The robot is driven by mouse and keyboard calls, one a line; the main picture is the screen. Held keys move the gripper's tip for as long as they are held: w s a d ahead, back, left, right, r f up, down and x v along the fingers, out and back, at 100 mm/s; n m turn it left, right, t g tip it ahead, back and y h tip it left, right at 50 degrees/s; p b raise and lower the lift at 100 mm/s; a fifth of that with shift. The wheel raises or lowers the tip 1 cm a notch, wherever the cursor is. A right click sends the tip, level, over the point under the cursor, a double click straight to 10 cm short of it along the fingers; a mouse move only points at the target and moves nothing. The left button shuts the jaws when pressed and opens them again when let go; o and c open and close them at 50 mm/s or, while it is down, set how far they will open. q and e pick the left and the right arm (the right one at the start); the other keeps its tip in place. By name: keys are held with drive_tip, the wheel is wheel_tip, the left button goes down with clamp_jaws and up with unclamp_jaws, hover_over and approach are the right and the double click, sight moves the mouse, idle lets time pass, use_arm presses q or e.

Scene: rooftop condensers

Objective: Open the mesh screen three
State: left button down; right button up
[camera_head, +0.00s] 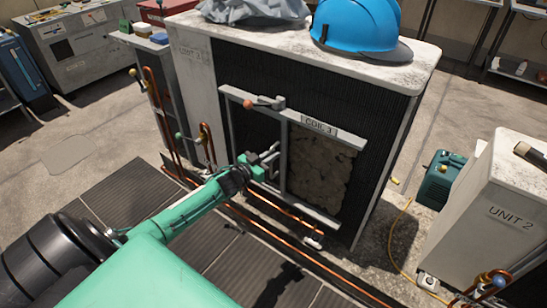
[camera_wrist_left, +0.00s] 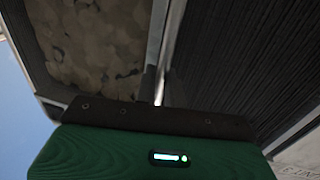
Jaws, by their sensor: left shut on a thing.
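The mesh screen (camera_head: 318,165) is a mottled tan panel in a grey frame on the front of the condenser labelled COIL 3, between an upper and a lower rail. To its left the dark finned face shows between the rails. My left gripper (camera_head: 268,163) is at the frame's left upright and shut on what looks like its handle; the fingers partly hide it. In the left wrist view the tan panel (camera_wrist_left: 95,40) fills the upper left, and a pale bar runs down to the gripper (camera_wrist_left: 160,92). My right gripper is out of view.
A latch with an orange knob (camera_head: 262,102) sits on the upper rail. A blue hard hat (camera_head: 358,28) and grey cloth (camera_head: 255,10) lie on top of the condenser. Copper pipes (camera_head: 255,222) run low in front. Unit 2 (camera_head: 500,210) and a green machine (camera_head: 440,180) stand at right.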

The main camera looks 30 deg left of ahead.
use_arm(q)
drive_tip(key=c, duration=1.6)
unclamp_jaws()
drive_tip(key=shift+s, duration=0.1)
